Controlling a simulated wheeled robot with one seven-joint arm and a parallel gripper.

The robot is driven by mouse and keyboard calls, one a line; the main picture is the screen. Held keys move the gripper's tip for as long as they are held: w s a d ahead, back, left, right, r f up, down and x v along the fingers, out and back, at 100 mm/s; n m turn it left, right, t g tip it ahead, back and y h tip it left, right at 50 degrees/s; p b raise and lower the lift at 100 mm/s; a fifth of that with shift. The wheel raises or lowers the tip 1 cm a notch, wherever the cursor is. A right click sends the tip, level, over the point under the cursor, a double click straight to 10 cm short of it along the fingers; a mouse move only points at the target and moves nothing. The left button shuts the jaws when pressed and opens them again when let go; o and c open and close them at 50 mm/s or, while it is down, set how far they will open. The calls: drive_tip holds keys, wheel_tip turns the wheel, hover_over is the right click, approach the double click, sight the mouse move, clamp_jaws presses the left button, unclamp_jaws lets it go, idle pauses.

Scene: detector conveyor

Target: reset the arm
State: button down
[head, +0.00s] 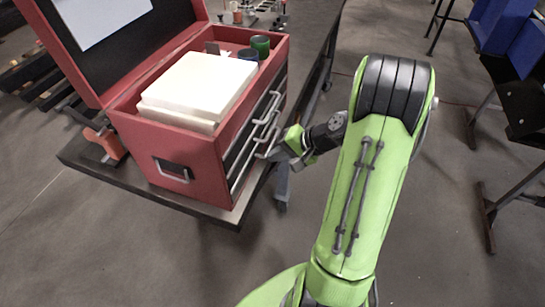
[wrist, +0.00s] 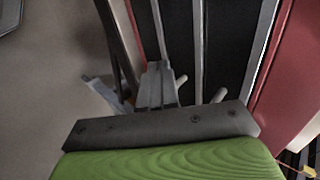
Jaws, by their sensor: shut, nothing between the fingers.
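My green arm rises from the bottom of the head view and bends left. My gripper (head: 277,155) is at the front of the red toolbox (head: 165,143), beside its silver drawer handles (head: 266,125). In the wrist view my gripper (wrist: 157,75) is shut, with its fingers together and nothing between them. The fingertips are close to the dark drawer fronts (wrist: 225,50); I cannot tell whether they touch a handle.
The toolbox stands open on a dark table (head: 205,212), its lid up at the left. White blocks (head: 200,85), a green cup (head: 260,46) and a blue cup (head: 248,56) sit in its top. Blue bins (head: 505,28) stand at the far right.

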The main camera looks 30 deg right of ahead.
drive_tip(key=v, duration=0.7)
drive_tip(key=s+a+r+n+g+h, duration=0.2)
drive_tip(key=a+r+n, duration=0.1)
drive_tip(key=a, duration=0.4)
drive_tip(key=s+a+r+n+g+h, duration=0.1)
drive_tip(key=s+a+r+n, duration=0.2)
drive_tip(key=a, duration=0.4)
drive_tip(key=s+a+r+n+h, duration=0.1)
drive_tip(key=s+n, duration=0.1)
drive_tip(key=s, duration=0.3)
drive_tip(key=s+a+r+n+t+h, duration=0.1)
drive_tip(key=s+r+n, duration=0.1)
drive_tip(key=s, duration=0.3)
drive_tip(key=shift+a+r+h, duration=0.15)
drive_tip(key=shift+a+h, duration=0.15)
drive_tip(key=shift+h, duration=0.1)
